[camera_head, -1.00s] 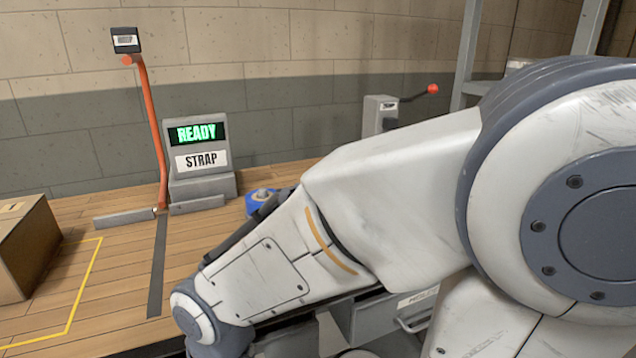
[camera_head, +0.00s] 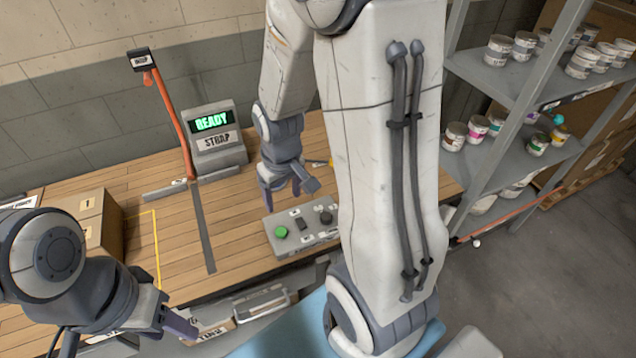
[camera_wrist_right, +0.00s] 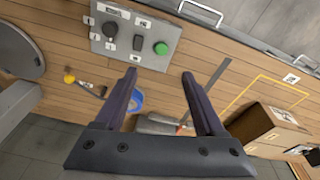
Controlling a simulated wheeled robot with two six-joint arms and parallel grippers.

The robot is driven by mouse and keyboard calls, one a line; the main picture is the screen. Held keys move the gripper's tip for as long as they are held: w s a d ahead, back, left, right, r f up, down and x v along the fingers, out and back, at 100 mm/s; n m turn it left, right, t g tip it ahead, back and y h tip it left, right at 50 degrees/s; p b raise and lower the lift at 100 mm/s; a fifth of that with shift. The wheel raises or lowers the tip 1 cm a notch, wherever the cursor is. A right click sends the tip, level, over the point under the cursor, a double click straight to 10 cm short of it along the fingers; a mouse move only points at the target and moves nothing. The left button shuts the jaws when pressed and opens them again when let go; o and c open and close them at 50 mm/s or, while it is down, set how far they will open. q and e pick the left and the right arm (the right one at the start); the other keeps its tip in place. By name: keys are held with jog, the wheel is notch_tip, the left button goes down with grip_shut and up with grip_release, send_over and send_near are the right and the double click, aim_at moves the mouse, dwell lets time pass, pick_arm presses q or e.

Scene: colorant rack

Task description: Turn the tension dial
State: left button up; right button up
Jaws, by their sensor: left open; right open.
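The grey control panel (camera_head: 302,250) lies near the table's front edge. On it are a green button (camera_head: 281,231), a small black switch (camera_head: 301,223) and a dark round knob, the tension dial (camera_head: 325,217). In the right wrist view the dial (camera_wrist_right: 109,29) is at the panel's left end and the green button (camera_wrist_right: 160,48) at its right. My right gripper (camera_head: 289,192) is open and empty, above and behind the panel, apart from the dial. Its open fingers (camera_wrist_right: 158,75) also show in the wrist view. My left gripper (camera_head: 182,322) is open, low at the front left.
A display reading READY over STRAP (camera_head: 213,130) stands at the back, beside an orange upright arm (camera_head: 172,110). A cardboard box (camera_head: 98,222) sits at left. A blue object (camera_wrist_right: 137,100) lies near the right gripper's fingers. Shelves with paint cans (camera_head: 515,80) stand at right.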

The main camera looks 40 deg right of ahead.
jog(key=g, duration=0.2)
send_near(326, 216)
jog(key=shift+m, duration=0.4)
notch_tip(326, 216, down, 9)
jog(key=shift+d+f+p, duration=0.1)
jog(key=shift+d+p, duration=0.05)
jog(key=shift+p, duration=0.35)
grip_shut()
